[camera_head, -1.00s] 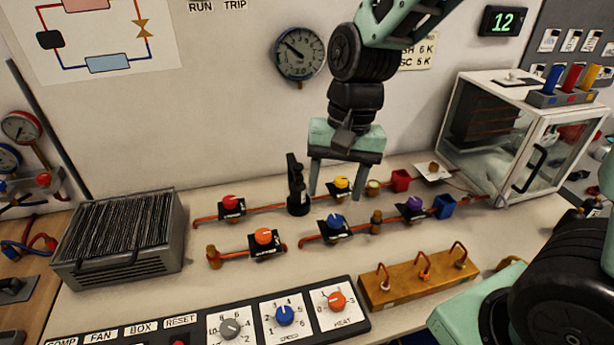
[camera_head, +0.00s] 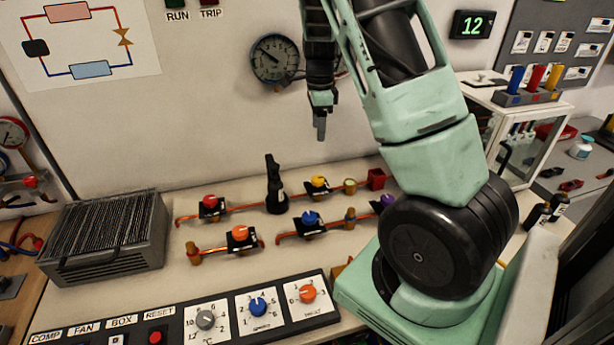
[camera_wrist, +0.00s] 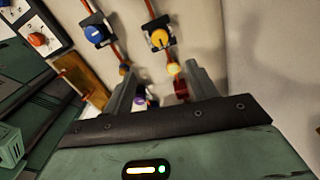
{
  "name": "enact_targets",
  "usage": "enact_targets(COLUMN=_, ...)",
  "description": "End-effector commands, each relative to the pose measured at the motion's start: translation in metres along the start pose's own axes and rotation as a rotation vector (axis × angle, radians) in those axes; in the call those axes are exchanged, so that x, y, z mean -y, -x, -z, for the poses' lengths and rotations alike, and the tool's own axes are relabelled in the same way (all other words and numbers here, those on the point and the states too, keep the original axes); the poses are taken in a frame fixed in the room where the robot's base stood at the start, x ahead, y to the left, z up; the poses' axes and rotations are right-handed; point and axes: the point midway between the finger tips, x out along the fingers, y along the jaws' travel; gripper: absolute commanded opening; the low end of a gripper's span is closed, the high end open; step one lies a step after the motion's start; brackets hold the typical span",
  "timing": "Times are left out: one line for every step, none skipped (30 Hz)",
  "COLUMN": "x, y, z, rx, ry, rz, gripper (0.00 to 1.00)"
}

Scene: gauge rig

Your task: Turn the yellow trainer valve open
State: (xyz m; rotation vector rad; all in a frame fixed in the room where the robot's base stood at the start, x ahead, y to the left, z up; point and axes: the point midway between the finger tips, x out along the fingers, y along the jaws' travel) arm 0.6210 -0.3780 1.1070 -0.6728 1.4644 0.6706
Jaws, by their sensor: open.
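The yellow valve (camera_head: 318,184) has a round yellow knob on a black plate, set in a copper pipe on the bench near the wall. It also shows in the wrist view (camera_wrist: 160,39), beyond my fingertips, with a dark line across the knob. My gripper (camera_head: 320,125) is above and behind the valve row in the head view, seen edge-on. In the wrist view my gripper's two fingers (camera_wrist: 164,80) stand apart with nothing held between them. My gripper is apart from the valve.
Red (camera_head: 209,202), orange (camera_head: 239,233) and blue (camera_head: 310,218) valves sit nearby. A black upright fitting (camera_head: 275,185) stands left of the yellow valve. A red cup (camera_head: 377,179) is to its right. My arm covers the bench's right side.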

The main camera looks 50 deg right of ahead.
Motion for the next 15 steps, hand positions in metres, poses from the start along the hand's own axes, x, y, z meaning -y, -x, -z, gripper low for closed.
enact_targets(x=0.0, y=-0.004, z=0.001, rx=-0.001, ry=-0.003, rz=-0.003, gripper=0.58)
enact_targets(x=0.0, y=-0.007, z=0.001, rx=-0.001, ry=-0.003, rz=-0.003, gripper=0.58)
enact_targets(x=-0.001, y=-0.012, z=0.0, rx=-0.001, ry=-0.002, rz=-0.004, gripper=0.58)
enact_targets(x=-0.001, y=-0.016, z=0.0, rx=-0.001, ry=-0.002, rz=-0.005, gripper=0.58)
enact_targets(x=-0.001, y=-0.021, z=0.0, rx=-0.001, ry=-0.001, rz=-0.006, gripper=0.58)
enact_targets(x=-0.002, y=-0.028, z=0.001, rx=-0.002, ry=-0.001, rz=-0.006, gripper=0.58)
enact_targets(x=-0.002, y=-0.034, z=0.001, rx=-0.001, ry=-0.002, rz=-0.007, gripper=0.58)
enact_targets(x=-0.001, y=-0.04, z=0.0, rx=-0.001, ry=-0.002, rz=-0.006, gripper=0.58)
enact_targets(x=-0.002, y=-0.049, z=0.001, rx=-0.002, ry=0.0, rz=-0.007, gripper=0.58)
enact_targets(x=-0.002, y=-0.055, z=0.0, rx=-0.001, ry=0.0, rz=-0.006, gripper=0.58)
enact_targets(x=-0.002, y=-0.061, z=0.0, rx=-0.001, ry=-0.001, rz=-0.007, gripper=0.58)
enact_targets(x=-0.001, y=-0.069, z=0.001, rx=-0.001, ry=0.0, rz=-0.006, gripper=0.58)
enact_targets(x=-0.002, y=-0.076, z=0.0, rx=-0.001, ry=0.001, rz=-0.007, gripper=0.58)
enact_targets(x=-0.002, y=-0.082, z=0.0, rx=-0.001, ry=0.0, rz=-0.006, gripper=0.58)
enact_targets(x=-0.002, y=-0.091, z=0.001, rx=-0.001, ry=-0.001, rz=-0.007, gripper=0.58)
